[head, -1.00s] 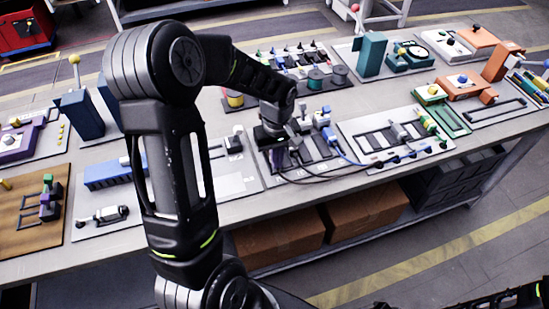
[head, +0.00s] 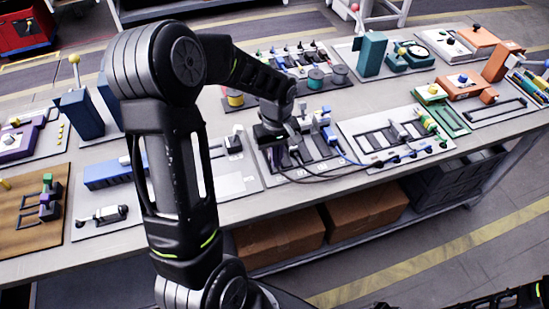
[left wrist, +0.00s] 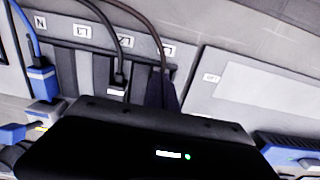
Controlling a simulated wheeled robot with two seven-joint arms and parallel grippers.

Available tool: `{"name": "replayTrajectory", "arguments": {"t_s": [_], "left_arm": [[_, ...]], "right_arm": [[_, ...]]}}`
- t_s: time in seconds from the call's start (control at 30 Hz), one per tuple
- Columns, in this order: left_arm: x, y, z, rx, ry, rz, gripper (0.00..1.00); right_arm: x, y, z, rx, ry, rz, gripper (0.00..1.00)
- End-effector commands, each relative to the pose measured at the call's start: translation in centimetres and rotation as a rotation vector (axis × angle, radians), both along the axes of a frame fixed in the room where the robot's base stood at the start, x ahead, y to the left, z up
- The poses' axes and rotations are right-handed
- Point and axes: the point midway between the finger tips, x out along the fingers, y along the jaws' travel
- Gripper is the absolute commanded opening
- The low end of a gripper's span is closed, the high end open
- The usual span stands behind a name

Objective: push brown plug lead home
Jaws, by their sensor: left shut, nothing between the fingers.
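The brown lead (left wrist: 152,32) curves down in the left wrist view past the row of labels to a dark, narrow shape beside my gripper. Its plug end is largely hidden, so I cannot tell how deep it sits. A dark lead (left wrist: 122,45) ends in a plug (left wrist: 119,83) to its left. A blue lead with a blue plug (left wrist: 43,82) is further left. In the head view, my left gripper (head: 273,146) points down at the slotted panel (head: 262,172) among the leads. It is shut and empty; its fingertips are mostly hidden. My right gripper does not show.
To the right in the head view, a board (head: 352,128) carries a blue lead and several small parts. Spools (head: 317,79) stand behind my gripper. A blue block (head: 112,172) lies to the left. The table's front edge is close.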

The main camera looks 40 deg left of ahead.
Motion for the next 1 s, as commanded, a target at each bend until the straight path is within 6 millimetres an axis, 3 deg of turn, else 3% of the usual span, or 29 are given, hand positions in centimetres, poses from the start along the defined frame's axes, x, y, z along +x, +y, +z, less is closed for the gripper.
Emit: {"name": "replayTrajectory", "arguments": {"t_s": [0.53, 1.0], "left_arm": [[-0.4, -0.5, 0.2, 0.000, 0.000, 0.000, 0.00], [-0.4, -0.5, 5.0, 0.000, 0.000, 0.000, 0.00]], "right_arm": [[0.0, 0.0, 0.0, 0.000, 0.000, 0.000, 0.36], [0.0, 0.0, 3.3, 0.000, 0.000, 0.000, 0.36]]}}
